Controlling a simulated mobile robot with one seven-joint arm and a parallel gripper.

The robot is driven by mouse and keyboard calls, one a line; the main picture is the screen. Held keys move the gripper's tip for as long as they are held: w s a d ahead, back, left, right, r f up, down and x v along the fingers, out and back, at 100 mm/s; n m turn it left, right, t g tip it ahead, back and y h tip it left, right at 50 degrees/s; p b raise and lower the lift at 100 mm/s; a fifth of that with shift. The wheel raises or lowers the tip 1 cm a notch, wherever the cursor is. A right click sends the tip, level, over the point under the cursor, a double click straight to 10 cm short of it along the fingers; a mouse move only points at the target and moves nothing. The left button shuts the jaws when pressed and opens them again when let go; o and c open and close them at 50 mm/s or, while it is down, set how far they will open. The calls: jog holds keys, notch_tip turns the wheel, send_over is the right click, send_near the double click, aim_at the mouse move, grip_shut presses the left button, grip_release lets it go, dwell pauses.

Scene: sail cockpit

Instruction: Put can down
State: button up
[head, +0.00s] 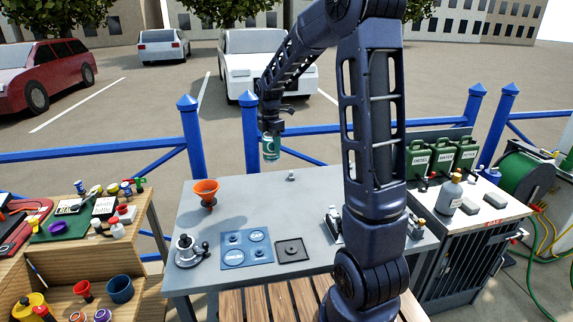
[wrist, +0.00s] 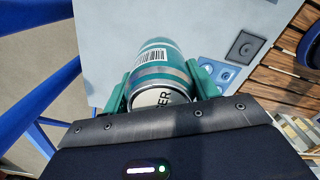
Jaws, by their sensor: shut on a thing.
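The can (head: 270,148) is green and teal with a pale band, and hangs upright in my gripper (head: 270,132) above the back left part of the grey table (head: 310,190). In the wrist view the can (wrist: 160,70) shows a barcode and a lettered end, with the green fingers of my gripper (wrist: 163,88) on both sides of it. My gripper is shut on the can. On the table lies a blue mat (head: 247,262) with round marks and lettering that seems to include "CAP". A dark square plate (head: 291,251) lies to its right.
An orange funnel (head: 206,191) and a grey metal device (head: 187,251) stand on the table's left. A small object (head: 291,176) sits at the back. Blue railings (head: 192,140) run behind. Bare tabletop lies between funnel and small object. A cluttered wooden shelf (head: 150,225) stands left.

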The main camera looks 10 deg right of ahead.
jog(key=d, duration=2.6)
notch_tip(320, 180, down, 19)
jog(key=shift+a+f, duration=0.15)
jog(key=shift+f, duration=0.05)
jog(key=shift+f, duration=0.15)
jog(key=o, duration=1.2)
